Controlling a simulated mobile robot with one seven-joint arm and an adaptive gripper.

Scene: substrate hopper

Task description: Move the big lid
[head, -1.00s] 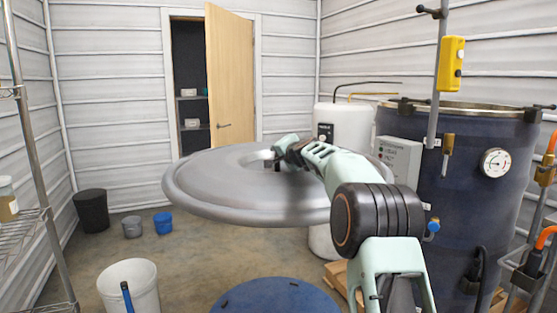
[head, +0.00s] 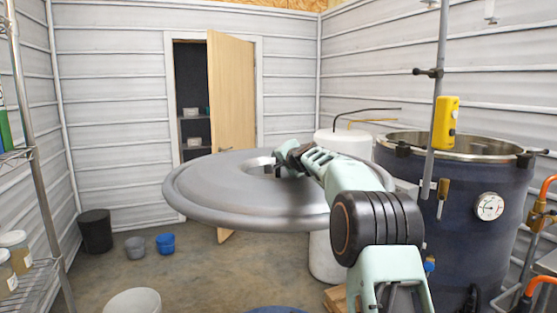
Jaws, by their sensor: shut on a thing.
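The big lid (head: 225,195) is a wide, round, grey metal disc with a rolled rim. It hangs roughly level in the air in the middle of the head view. My gripper (head: 277,163) is at the middle of the lid's top and shut on it; the exact grip is partly hidden by my own arm. The large dark blue hopper (head: 465,225) stands at the right with its metal-rimmed top open. The lid is to the left of the hopper and apart from it.
A yellow control box (head: 446,123) hangs by a vertical pole in front of the hopper. A white tank (head: 345,145) stands behind the lid. Buckets (head: 95,231) sit at the back left, a wire shelf (head: 40,285) at the left. A wooden door (head: 232,100) stands ajar. Open floor lies between.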

